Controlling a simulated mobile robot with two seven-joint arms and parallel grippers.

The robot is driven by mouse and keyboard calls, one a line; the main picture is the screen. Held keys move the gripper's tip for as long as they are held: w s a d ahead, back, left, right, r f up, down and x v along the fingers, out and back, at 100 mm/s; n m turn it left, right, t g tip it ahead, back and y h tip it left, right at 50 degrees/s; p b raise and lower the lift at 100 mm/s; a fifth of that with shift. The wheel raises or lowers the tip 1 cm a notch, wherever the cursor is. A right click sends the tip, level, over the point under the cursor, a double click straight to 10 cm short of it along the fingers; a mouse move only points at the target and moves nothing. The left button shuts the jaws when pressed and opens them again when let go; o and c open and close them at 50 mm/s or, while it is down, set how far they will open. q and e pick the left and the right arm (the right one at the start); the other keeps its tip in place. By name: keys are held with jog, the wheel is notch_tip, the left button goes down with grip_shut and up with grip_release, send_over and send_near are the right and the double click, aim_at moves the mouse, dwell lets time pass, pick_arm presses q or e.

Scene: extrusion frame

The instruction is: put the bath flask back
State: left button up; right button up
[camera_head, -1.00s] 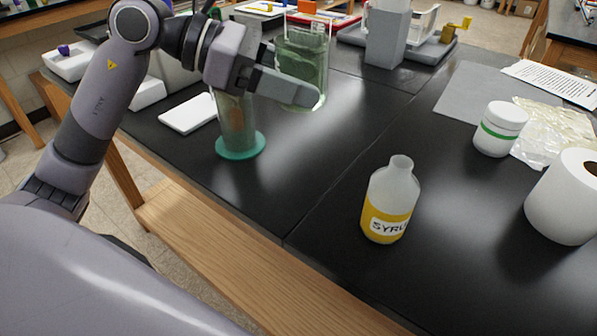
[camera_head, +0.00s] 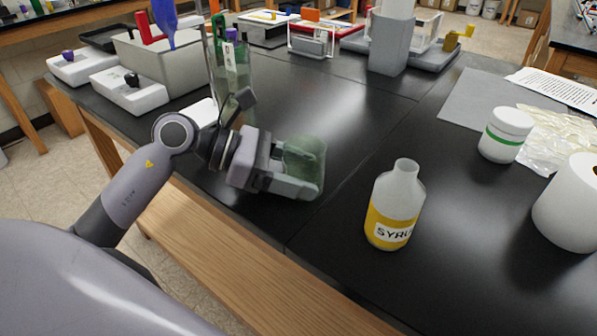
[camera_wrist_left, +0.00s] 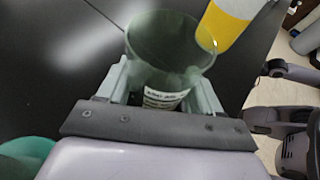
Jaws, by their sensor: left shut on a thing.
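A translucent green glass vessel (camera_head: 306,152), apparently the bath flask, is between the fingers of my left gripper (camera_head: 297,183). The gripper is shut on it low over the black bench. In the left wrist view, the flask (camera_wrist_left: 170,45) shows a round open mouth and a white label between the two fingers. The fingers hide its lower part in the head view, so I cannot tell whether it touches the bench.
A syrup bottle (camera_head: 395,208) stands close to the right of the flask. A tall clear vessel (camera_head: 236,75) stands behind my left wrist, and a teal base (camera_wrist_left: 25,152) shows in the wrist view. A grey bin (camera_head: 165,68) is at back left. The middle bench is clear.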

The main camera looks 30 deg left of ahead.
pick_arm(q)
jog(key=shift+f, duration=0.1)
jog(key=shift+f, duration=0.15)
jog(key=o, duration=1.2)
jog(key=shift+a+r, duration=0.1)
jog(key=shift+r, duration=0.15)
jog(key=b+v, duration=0.2)
jog(key=v, duration=0.8)
jog(key=shift+a+f, duration=0.1)
jog(key=shift+v, duration=0.9)
